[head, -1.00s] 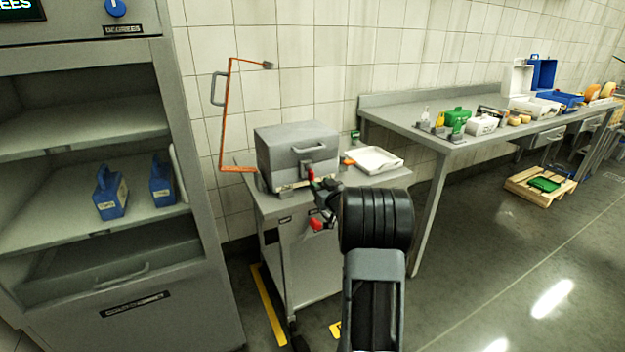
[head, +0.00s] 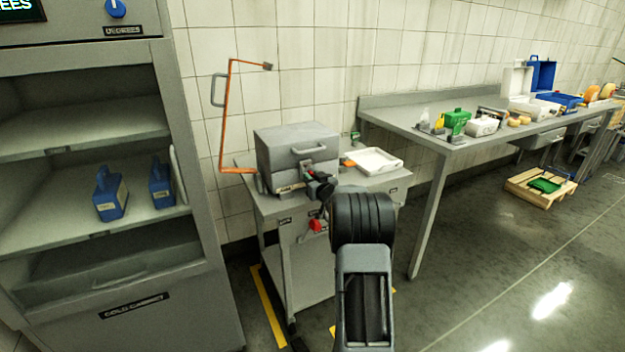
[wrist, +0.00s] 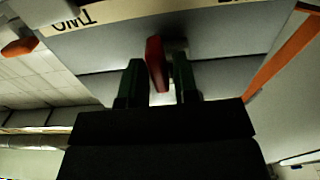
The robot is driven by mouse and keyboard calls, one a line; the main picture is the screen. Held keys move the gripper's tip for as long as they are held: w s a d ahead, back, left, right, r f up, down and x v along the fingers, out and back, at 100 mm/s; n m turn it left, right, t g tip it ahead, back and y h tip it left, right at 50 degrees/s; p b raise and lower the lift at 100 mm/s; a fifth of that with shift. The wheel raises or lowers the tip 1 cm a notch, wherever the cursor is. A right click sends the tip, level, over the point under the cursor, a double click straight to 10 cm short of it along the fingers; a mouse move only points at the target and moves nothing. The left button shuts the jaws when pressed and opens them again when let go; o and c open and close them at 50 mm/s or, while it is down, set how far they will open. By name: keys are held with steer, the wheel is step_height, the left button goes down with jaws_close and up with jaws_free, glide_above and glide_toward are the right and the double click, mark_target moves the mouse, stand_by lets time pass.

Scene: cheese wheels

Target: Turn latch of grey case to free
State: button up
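The grey case (head: 285,150) stands closed on a grey cart, with a handle on its front. In the wrist view, its red latch (wrist: 155,62) stands out from a grey face (wrist: 85,52) that carries a cream label strip. My gripper (head: 311,175) is at the front of the case in the head view and partly hides the latch there. In the wrist view, my gripper's (wrist: 160,80) two dark green fingers are apart, with the red latch between them. The latch is closer to the left finger; a gap shows on the right. I cannot tell if it touches.
A white tray (head: 374,160) lies on the cart right of the case. An orange frame (head: 226,120) stands behind the cart's left side. A cabinet (head: 90,255) with blue items is at the left. A long bench (head: 400,108) with several goods runs along the wall.

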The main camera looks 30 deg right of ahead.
jaws_close()
steer(key=shift+f+b, duration=0.1)
steer(key=shift+b, duration=0.3)
steer(key=shift+f+n+b, duration=0.1)
steer(key=shift+n+b, duration=0.95)
steer(key=shift+n, duration=0.15)
steer(key=n+b, duration=0.4)
steer(key=n, duration=0.1)
steer(key=shift+a+f+n+b, duration=0.1)
steer(key=shift+a+n+b, duration=0.05)
steer(key=shift+n+b, duration=0.2)
steer(key=n+b, duration=0.4)
steer(key=n, duration=0.2)
steer(key=shift+b, duration=0.35)
steer(key=shift+a+n+b, duration=0.1)
steer(key=shift+n+b, duration=0.9)
steer(key=shift+n, duration=0.65)
